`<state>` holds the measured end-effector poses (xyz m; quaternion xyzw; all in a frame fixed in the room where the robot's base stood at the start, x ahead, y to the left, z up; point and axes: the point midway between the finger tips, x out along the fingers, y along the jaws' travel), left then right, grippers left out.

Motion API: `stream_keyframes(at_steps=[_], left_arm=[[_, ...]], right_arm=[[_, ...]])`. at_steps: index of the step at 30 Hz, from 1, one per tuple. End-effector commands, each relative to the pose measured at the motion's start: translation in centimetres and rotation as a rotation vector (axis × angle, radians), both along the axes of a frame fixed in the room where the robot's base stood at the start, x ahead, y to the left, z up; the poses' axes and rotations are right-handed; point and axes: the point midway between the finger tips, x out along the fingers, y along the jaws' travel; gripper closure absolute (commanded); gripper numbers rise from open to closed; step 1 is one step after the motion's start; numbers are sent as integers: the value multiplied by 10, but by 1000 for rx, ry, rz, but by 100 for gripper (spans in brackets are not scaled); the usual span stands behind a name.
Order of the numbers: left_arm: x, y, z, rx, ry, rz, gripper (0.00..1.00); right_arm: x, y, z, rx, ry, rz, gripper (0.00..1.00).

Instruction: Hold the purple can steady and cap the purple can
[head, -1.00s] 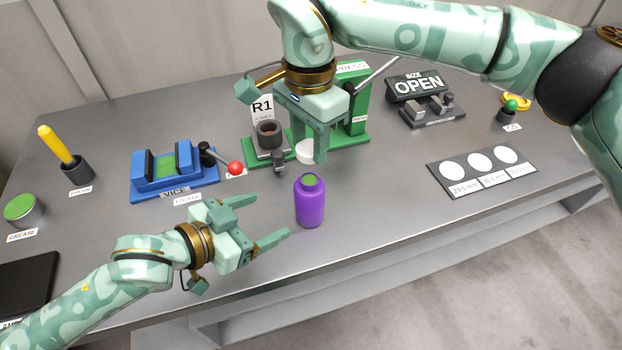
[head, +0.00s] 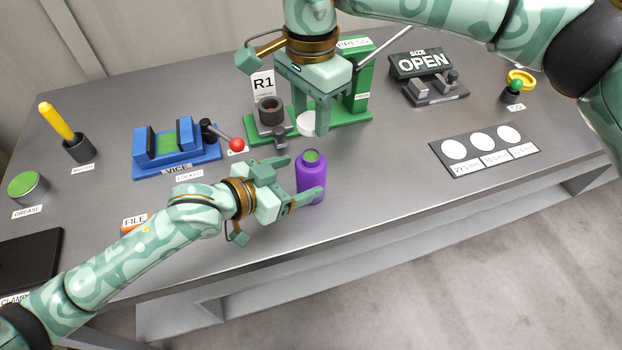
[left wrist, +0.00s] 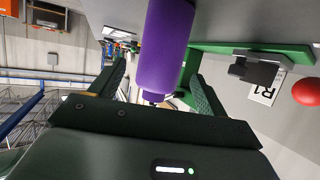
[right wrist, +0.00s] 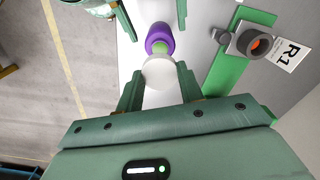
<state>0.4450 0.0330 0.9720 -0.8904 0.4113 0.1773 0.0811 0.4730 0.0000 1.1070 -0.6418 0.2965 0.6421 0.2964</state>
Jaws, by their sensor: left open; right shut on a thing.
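The purple can (head: 312,178) stands upright near the front of the bench, its green top uncovered. It also shows in the left wrist view (left wrist: 165,45), between the fingers, and in the right wrist view (right wrist: 159,38). My left gripper (head: 308,194) is open, with its fingers on either side of the can; whether they touch it I cannot tell. My right gripper (head: 309,122) is shut on a white cap (head: 306,123), which also shows in the right wrist view (right wrist: 159,73). The cap is held above and behind the can, apart from it.
A green press (head: 358,90) and the R1 fixture (head: 270,112) stand behind the can. A blue vice (head: 176,148) with a red-knobbed lever (head: 236,144) is to the left. A dark size card (head: 448,163) lies to the right. The bench front edge is close to the can.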

Motion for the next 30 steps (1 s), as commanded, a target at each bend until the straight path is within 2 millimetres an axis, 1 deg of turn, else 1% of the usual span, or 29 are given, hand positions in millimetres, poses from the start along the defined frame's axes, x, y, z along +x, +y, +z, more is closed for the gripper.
stream_keyframes(at_steps=[3,9,13,21,23,24,26,27,28,29,30], left_arm=[[12,-15,-7,1,-1,-1,24],[25,-29,-16,1,-1,0,24],[27,-33,-18,1,-1,-1,24],[28,-33,-18,1,-1,-1,24],[28,-33,-18,1,-1,-1,41],[28,-33,-18,2,-1,-1,52],[28,-33,-18,2,-1,-1,69],[28,-33,-18,2,-1,-1,80],[28,-33,-18,2,-1,-1,88],[28,-33,-18,2,-1,-1,91],[28,-33,-18,2,-1,-1,91]], right_arm=[[0,0,0,0,0,0,88],[0,0,0,0,0,0,88],[0,0,0,0,0,0,88],[0,0,0,0,0,0,88],[0,0,0,0,0,0,88],[0,0,0,0,0,0,88],[0,0,0,0,0,0,88],[0,0,0,0,0,0,88],[0,0,0,0,0,0,88],[0,0,0,0,0,0,88],[0,0,-1,0,0,0,88]])
